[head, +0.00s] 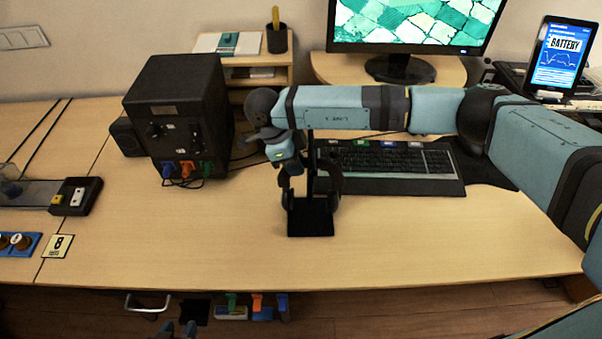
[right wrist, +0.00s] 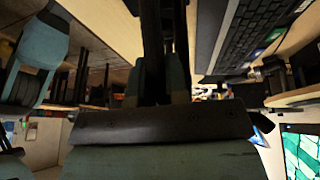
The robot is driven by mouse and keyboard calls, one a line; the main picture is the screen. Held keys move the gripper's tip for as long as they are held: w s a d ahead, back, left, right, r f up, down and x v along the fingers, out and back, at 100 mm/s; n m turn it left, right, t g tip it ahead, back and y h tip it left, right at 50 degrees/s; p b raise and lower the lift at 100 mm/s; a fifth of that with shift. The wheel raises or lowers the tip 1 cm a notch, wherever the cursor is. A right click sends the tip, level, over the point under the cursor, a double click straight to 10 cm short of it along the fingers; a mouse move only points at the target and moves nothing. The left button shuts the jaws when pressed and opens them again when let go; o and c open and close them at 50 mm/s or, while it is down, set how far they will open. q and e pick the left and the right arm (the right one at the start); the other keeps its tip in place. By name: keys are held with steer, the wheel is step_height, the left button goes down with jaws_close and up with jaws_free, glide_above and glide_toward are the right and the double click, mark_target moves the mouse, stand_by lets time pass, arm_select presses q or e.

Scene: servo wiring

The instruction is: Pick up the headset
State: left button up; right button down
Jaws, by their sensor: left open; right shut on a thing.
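The headset (head: 335,183) is a dark shape at a black stand (head: 311,227) in the middle of the desk, in front of the keyboard. My right gripper (head: 289,172) reaches down at the left side of the stand and is shut on the headset, though the contact itself is dark and partly hidden. In the right wrist view, dark upright parts (right wrist: 165,40) stand between my fingers; stand and headset are hard to tell apart there. I cannot tell whether the headset hangs clear of the stand. My left gripper (head: 178,330) shows only its tips at the bottom edge, open and below the desk front.
A black box device (head: 180,105) with coloured plugs stands to the left. A keyboard (head: 385,165) lies behind and right of the stand; a monitor (head: 410,22) and a tablet (head: 560,58) stand further back. The desk front (head: 420,235) is clear.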

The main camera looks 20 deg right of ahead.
steer(key=shift+r, duration=0.75)
steer(key=s+a+b, duration=0.1)
steer(key=s+a, duration=0.1)
steer(key=s, duration=0.6)
steer(key=s+a, duration=0.3)
steer(key=s, duration=0.6)
steer(key=shift+s+b, duration=0.2)
steer(key=shift+b, duration=0.15)
